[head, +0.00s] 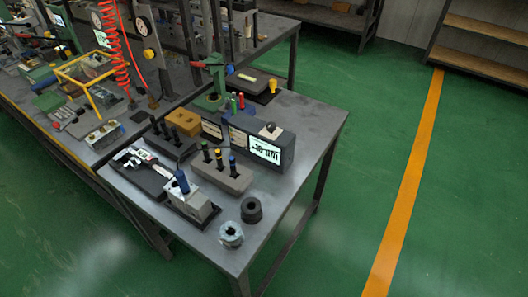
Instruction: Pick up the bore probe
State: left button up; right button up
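I cannot tell for sure which item is the bore probe. A blue-handled tool (182,181) stands upright in or against a silvery metal block (194,203) near the table's front left. A grey stand (222,178) behind it holds three upright black-handled pieces with green, yellow and blue marks, among them the blue-marked one (232,166). A dark box with a lit readout (265,150) stands to their right. Neither of my grippers shows in the head view.
A caliper (135,159) lies in a dark tray at the left. A black ring (251,210) and a grey metal fitting (231,235) sit near the table's front edge. The table (310,130) is bare on its right side. Green floor (380,150) lies open beyond.

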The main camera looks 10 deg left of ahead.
aim_at(180, 177)
jog(key=u, duration=1.05)
jog(key=j+z, duration=0.85)
